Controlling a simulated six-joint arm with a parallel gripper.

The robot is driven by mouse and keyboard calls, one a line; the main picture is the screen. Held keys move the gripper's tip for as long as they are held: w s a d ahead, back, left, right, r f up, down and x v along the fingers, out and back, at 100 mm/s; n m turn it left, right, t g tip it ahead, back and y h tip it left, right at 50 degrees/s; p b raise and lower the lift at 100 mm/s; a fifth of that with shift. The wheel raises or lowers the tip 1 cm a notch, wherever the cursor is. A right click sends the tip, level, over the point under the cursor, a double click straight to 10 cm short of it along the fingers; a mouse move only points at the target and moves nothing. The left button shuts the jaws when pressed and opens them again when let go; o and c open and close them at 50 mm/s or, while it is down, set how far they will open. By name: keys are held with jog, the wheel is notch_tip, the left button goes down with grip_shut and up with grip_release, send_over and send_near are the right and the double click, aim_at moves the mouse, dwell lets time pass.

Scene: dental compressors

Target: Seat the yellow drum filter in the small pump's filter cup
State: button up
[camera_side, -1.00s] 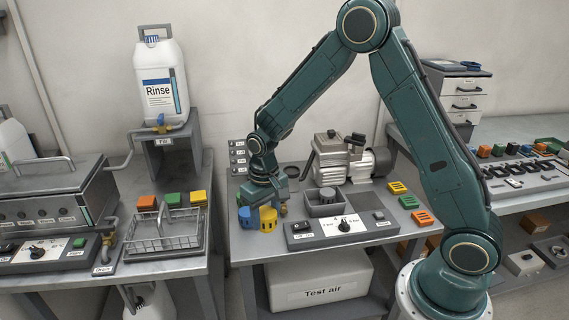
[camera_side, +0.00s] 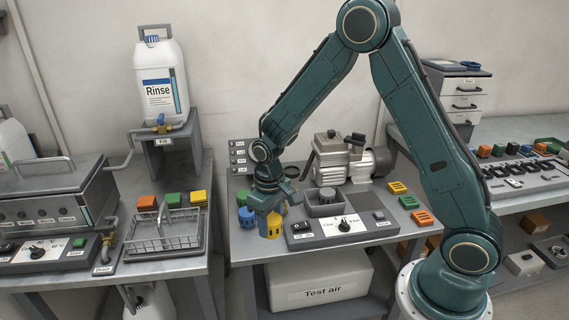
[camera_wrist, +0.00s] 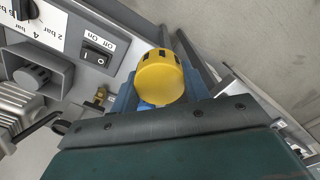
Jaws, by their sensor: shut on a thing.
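The yellow drum filter (camera_side: 271,226) stands at the front left of the middle bench. My gripper (camera_side: 269,209) reaches down over it and is shut on it. In the wrist view the yellow drum (camera_wrist: 160,78) sits between the fingers, its rounded yellow end with dark slots facing out. The small pump (camera_side: 343,158) stands at the back of the bench. The holder also shows at the left of the wrist view (camera_wrist: 62,77).
A blue drum (camera_side: 246,217) stands close to the left of the yellow one. A control panel (camera_side: 300,239) with a switch and dial lies just right of my gripper. Green, yellow and orange pieces (camera_side: 409,202) lie at the bench's right.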

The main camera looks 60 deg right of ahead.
jog(key=shift+w+d, duration=0.1)
jog(key=w+d+r+m, duration=0.2)
jog(key=w+d, duration=1)
jog(key=d, duration=0.2)
jog(key=w+d+r+m, duration=0.2)
jog(key=d, duration=1.5)
jog(key=shift+m, duration=0.3)
jog(key=shift+f, duration=0.15)
jog(key=shift+f, duration=2.75)
jog(key=shift+f, duration=0.65)
